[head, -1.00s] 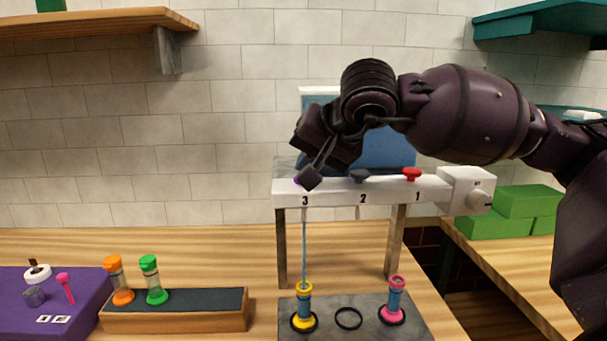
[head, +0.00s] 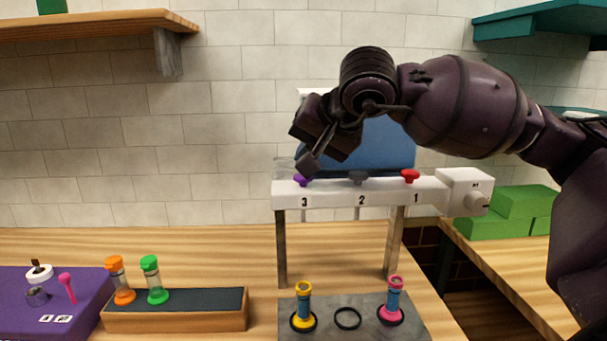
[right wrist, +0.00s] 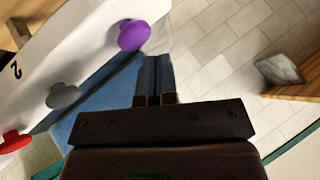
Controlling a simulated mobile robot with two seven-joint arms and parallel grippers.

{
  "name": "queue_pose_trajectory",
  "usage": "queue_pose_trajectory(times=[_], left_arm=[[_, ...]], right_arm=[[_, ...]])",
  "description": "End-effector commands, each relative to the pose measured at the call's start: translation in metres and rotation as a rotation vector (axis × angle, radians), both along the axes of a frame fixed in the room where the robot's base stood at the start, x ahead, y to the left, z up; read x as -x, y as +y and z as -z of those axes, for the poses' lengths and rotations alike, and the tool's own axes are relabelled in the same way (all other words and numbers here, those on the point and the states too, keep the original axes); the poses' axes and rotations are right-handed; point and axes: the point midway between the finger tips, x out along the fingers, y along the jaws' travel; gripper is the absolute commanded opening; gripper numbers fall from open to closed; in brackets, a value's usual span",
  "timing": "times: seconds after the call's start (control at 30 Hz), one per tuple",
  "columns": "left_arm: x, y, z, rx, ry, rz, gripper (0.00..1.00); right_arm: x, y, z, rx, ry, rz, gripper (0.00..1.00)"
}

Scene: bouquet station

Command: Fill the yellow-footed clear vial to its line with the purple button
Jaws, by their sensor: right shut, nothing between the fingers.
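The yellow-footed clear vial (head: 304,308) stands upright in a black ring under outlet 3 in the head view. It holds blue liquid, and no stream runs into it. Its exact level against the line is too small to read. The purple button (head: 303,180) sits on top of the white dispenser bar above the 3, standing up; it also shows in the right wrist view (right wrist: 133,35). My right gripper (head: 308,163) is shut and empty, just above the purple button and apart from it. My left gripper is out of view.
The dispenser bar (head: 335,193) also carries a grey button (head: 359,177) and a red button (head: 410,176). A pink-footed vial (head: 394,304) stands under outlet 1. The middle ring (head: 348,318) is empty. A wooden rack (head: 180,317) at left holds orange-capped and green-capped vials.

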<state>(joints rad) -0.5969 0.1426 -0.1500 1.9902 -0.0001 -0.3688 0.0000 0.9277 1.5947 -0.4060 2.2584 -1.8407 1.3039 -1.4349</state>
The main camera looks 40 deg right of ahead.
Motion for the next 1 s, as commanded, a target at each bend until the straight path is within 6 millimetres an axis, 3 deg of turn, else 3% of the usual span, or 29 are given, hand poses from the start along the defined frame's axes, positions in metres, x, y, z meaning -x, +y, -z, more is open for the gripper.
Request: queue_pose_trajectory(times=[0.27, 0.8, 1.0], left_arm=[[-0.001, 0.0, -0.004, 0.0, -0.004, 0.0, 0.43], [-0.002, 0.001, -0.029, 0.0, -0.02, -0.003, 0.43], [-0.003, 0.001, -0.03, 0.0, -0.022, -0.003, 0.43]], right_arm=[[0.0, 0.0, -0.006, -0.001, -0.002, -0.001, 0.0], [0.0, 0.0, -0.049, -0.001, -0.003, -0.001, 0.0], [0.0, 0.0, -0.05, 0.0, 0.0, 0.0, 0.0]])
